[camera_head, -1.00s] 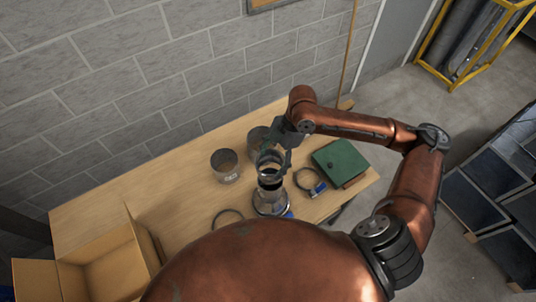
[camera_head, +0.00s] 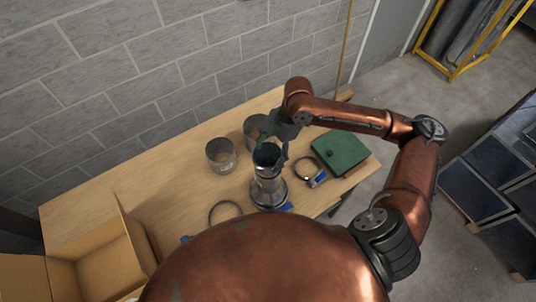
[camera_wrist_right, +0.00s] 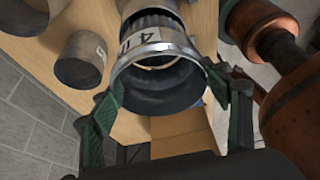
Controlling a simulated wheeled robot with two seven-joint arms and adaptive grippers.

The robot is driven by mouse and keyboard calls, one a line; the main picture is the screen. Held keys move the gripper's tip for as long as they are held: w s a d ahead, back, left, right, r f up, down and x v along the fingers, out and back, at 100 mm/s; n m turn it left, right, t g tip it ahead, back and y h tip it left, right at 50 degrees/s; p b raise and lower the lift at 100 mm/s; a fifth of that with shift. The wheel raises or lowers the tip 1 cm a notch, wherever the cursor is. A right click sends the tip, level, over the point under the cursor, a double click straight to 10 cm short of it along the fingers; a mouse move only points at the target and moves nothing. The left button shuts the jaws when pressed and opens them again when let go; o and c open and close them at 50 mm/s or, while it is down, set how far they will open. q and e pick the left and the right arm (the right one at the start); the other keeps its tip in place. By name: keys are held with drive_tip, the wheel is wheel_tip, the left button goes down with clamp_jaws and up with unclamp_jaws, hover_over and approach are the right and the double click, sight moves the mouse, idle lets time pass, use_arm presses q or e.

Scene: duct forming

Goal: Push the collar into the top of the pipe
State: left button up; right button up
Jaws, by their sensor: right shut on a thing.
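The collar (camera_head: 267,153) is a short grey metal ring with a dark open mouth, upright over the pipe (camera_head: 266,186). The pipe stands upright on a round base (camera_head: 268,197) on the table. My right gripper (camera_head: 273,148) has its green fingers on opposite sides of the collar and is shut on it. In the right wrist view, the fingers (camera_wrist_right: 168,84) flank the collar (camera_wrist_right: 165,95), and a bright rim and a ribbed, labelled piece show just beyond it. How deep the collar sits in the pipe is hidden. My left gripper is out of view.
Two open metal cylinders (camera_head: 221,155) stand left of and behind the pipe. A clamp ring (camera_head: 307,167) and a green case (camera_head: 340,152) lie to the right. Another ring (camera_head: 225,211) lies at the front left. A cardboard box (camera_head: 105,250) is open at the left.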

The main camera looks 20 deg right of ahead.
idle(0.6)
drive_tip(key=shift+w+d+f+p, duration=0.1)
drive_tip(key=shift+p, duration=0.35)
drive_tip(key=shift+f+p, duration=0.7)
drive_tip(key=shift+p, duration=1.45)
idle(2.2)
drive_tip(key=shift+f+p, duration=0.65)
drive_tip(key=shift+f, duration=0.45)
idle(1.5)
